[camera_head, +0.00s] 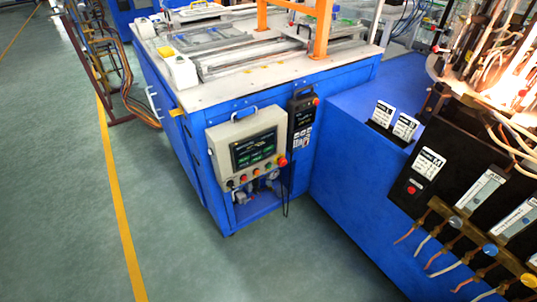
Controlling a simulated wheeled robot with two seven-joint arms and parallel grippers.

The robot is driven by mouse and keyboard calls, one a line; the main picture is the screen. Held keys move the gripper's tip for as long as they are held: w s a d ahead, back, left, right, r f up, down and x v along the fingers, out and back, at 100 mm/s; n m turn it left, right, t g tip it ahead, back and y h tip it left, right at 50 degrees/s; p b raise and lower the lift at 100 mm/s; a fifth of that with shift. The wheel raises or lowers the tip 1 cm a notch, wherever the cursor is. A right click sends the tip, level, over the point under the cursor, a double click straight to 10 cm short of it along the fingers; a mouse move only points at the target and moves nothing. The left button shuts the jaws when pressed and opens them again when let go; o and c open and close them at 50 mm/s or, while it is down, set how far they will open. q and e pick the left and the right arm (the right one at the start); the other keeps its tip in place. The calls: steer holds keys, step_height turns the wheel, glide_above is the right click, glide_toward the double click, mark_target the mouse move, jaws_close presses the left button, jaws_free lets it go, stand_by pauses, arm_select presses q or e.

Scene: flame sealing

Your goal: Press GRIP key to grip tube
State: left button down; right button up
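A light beige control box (220,150) with a dark screen (253,148) is mounted on the front of the blue machine. A row of small coloured buttons (256,171) runs under the screen, and a red knob (282,161) sits at its right. The lettering is too small to read, so I cannot tell which key is GRIP. I cannot make out the tube; bright glowing glass and flames (505,75) show at the upper right. Neither of my grippers is in view.
A narrow black box (302,118) hangs right of the control box. A black panel (412,178) with a red button, valves and hoses stands at the right. Two small label stands (393,120) sit on the blue cabinet (350,185). The green floor (60,200) at left is clear.

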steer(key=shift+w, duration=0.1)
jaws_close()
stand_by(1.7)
